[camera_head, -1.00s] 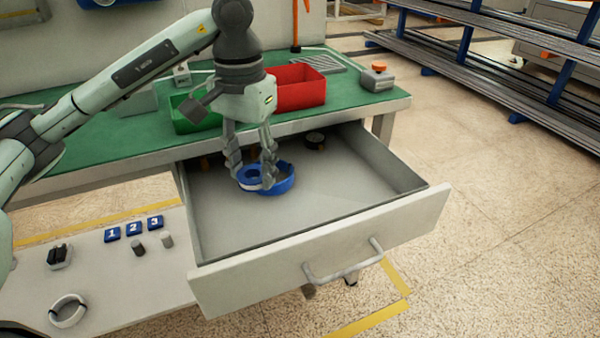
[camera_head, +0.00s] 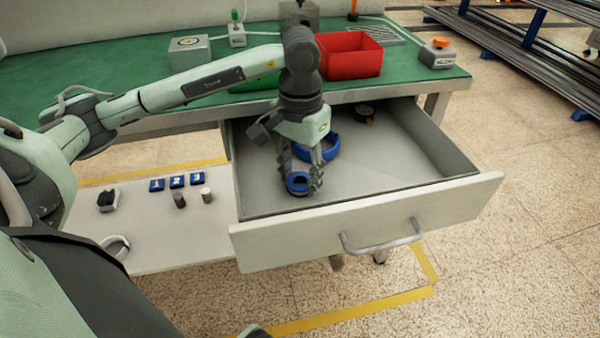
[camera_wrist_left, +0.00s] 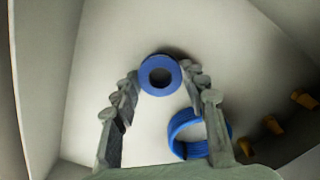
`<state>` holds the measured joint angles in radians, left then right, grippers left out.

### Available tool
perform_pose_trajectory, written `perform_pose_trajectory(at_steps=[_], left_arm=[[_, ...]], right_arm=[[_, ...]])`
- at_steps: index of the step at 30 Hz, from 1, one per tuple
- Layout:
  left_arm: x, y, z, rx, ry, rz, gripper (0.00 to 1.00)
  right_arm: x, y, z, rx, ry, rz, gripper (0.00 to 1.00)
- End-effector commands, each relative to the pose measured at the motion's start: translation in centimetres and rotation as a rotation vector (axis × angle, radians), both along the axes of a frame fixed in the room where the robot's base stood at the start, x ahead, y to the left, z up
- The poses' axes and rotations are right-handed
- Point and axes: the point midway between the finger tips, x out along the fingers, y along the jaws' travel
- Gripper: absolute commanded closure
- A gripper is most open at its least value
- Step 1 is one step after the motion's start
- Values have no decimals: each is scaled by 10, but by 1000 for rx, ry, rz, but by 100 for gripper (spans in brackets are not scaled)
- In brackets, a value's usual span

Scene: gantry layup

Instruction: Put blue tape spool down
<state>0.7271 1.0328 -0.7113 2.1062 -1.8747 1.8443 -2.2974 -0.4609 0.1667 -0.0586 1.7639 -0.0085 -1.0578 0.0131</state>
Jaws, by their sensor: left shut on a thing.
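The blue tape spool (camera_head: 298,180), a small ring with a dark hole, is between the fingertips of my left gripper (camera_head: 301,186), which is shut on it. It is inside the open drawer (camera_head: 395,155), near the front left; whether it touches the drawer floor I cannot tell. In the left wrist view the spool (camera_wrist_left: 148,86) sits at the fingertips of the left gripper (camera_wrist_left: 160,76). A larger blue ring (camera_head: 329,143) lies just behind the gripper in the drawer, partly hidden by it. My right gripper is not in view.
A small black round thing (camera_head: 364,109) lies at the drawer's back, with yellow-orange pieces (camera_wrist_left: 271,124) near it. The drawer's right half is clear. A red bin (camera_head: 350,64) stands on the green bench above. A white shelf (camera_head: 165,235) with small parts lies left.

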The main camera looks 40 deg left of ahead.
Motion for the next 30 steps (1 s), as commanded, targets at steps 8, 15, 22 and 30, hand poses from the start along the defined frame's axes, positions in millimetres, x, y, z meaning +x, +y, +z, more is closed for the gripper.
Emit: perform_pose_trajectory(at_steps=[8, 15, 22, 30], left_arm=[[0, 0, -2, 0, 0, 0, 54], [0, 0, -2, 0, 0, 1, 36], [0, 0, -1, 0, 0, 1, 36], [2, 0, 35, 0, -7, 1, 36]], right_arm=[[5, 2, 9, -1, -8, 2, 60], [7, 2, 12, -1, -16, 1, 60], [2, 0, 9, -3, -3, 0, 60], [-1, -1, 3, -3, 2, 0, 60]])
